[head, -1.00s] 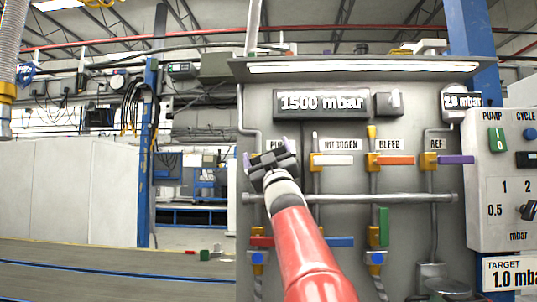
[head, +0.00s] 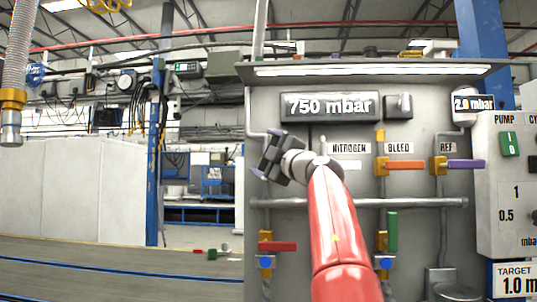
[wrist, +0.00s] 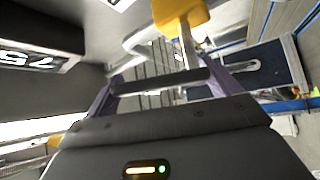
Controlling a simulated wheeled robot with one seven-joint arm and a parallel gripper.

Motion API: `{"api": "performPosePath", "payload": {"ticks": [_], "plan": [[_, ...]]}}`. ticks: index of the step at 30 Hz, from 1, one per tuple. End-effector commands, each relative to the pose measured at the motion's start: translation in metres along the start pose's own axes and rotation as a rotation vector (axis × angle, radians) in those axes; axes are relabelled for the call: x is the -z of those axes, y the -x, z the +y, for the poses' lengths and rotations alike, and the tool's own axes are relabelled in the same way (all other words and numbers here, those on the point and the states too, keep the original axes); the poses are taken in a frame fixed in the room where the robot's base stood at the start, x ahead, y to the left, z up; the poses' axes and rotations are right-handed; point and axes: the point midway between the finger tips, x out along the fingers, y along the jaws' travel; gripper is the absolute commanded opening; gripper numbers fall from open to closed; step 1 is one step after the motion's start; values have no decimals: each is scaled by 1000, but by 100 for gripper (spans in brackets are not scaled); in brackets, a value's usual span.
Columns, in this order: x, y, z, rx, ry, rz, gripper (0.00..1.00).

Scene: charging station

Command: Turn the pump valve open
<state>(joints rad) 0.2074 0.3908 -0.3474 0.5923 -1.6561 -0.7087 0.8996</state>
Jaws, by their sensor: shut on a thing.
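My gripper (head: 266,152) is at the upper left of the grey panel, left of the nitrogen valve, with its purple fingers pointing left. It is shut on the pump valve handle, which the gripper hides in the head view. In the wrist view a dark bar (wrist: 160,82) spans the space between my two purple fingers. A yellow valve part (wrist: 181,14) with a pale stem stands just beyond it. The pump label is hidden behind my arm. The panel display (head: 329,106) reads 750 mbar.
The nitrogen valve has a pale handle. The bleed valve has an orange handle (head: 408,165) and the ref valve a purple one (head: 466,164). A grey horizontal pipe (head: 420,202) runs below them. A red handle (head: 277,246) sits lower left. Open room lies left of the panel.

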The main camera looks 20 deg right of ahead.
Motion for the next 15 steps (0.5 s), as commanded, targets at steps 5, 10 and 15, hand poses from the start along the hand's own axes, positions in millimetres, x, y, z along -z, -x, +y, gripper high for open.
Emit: {"api": "performPosePath", "payload": {"ticks": [5,10,15], "plan": [[2,-1,0,28,31,3,48],[3,-2,0,40,42,4,48],[3,-2,0,42,43,5,48]]}}
